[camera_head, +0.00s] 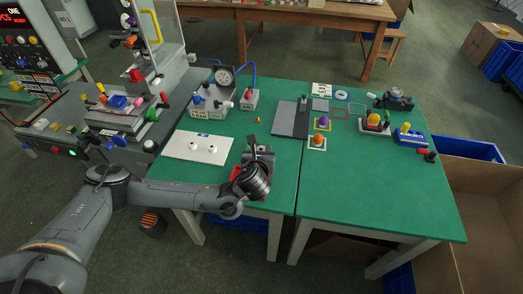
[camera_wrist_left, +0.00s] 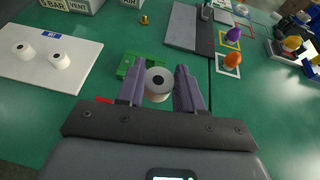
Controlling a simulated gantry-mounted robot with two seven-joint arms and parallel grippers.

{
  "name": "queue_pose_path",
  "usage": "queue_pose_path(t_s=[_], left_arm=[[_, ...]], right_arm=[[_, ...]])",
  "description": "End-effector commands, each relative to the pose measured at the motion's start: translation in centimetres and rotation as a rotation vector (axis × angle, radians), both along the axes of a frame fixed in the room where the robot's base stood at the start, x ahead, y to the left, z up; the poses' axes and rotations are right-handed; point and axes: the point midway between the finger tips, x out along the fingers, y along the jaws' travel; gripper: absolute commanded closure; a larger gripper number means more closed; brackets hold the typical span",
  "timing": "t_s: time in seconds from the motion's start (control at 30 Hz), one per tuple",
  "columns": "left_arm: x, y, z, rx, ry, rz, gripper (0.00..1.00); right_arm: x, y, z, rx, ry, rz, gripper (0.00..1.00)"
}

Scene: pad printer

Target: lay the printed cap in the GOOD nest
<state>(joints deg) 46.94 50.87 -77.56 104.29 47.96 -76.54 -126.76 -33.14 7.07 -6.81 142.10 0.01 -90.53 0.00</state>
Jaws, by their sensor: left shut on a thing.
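My left gripper (camera_head: 257,158) is over the near right part of the left green table. It also shows in the left wrist view (camera_wrist_left: 159,88), with its two grey-purple fingers shut on a white cap (camera_wrist_left: 158,84). The cap is round, with a dark spot in the middle of its top. A green block (camera_wrist_left: 129,66) shows just beyond the left finger, partly hidden by it. I cannot tell whether the cap touches it. No readable GOOD label shows. My right gripper is not in view.
A white plate (camera_head: 197,147) with two white caps lies to the left. A grey and dark board (camera_head: 289,120) lies beyond. On the right table, an orange knob (camera_head: 317,140) and a purple knob (camera_head: 323,121) stand in square frames. Small fixtures (camera_head: 376,124) stand farther right.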

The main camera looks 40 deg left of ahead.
Motion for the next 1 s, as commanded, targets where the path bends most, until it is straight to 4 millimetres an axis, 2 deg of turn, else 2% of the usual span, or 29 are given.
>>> queue_pose_path(t_s=[0.13,0.4,0.6,0.87,1.0], left_arm=[[0.9,1.3,-1.4,-0.003,0.007,0.005,1.00],[4.9,5.0,-4.7,-0.004,0.004,0.005,1.00],[7.0,6.9,-6.2,-0.002,0.002,0.003,1.00],[7.8,7.6,-6.9,-0.003,0.003,0.000,1.00],[7.7,7.6,-8.3,-0.003,0.005,0.001,1.00]], right_arm=[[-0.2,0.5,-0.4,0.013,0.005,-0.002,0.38],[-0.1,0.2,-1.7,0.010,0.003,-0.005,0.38],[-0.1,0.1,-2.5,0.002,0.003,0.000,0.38],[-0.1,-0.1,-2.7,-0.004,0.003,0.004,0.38],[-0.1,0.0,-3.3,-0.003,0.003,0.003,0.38]])
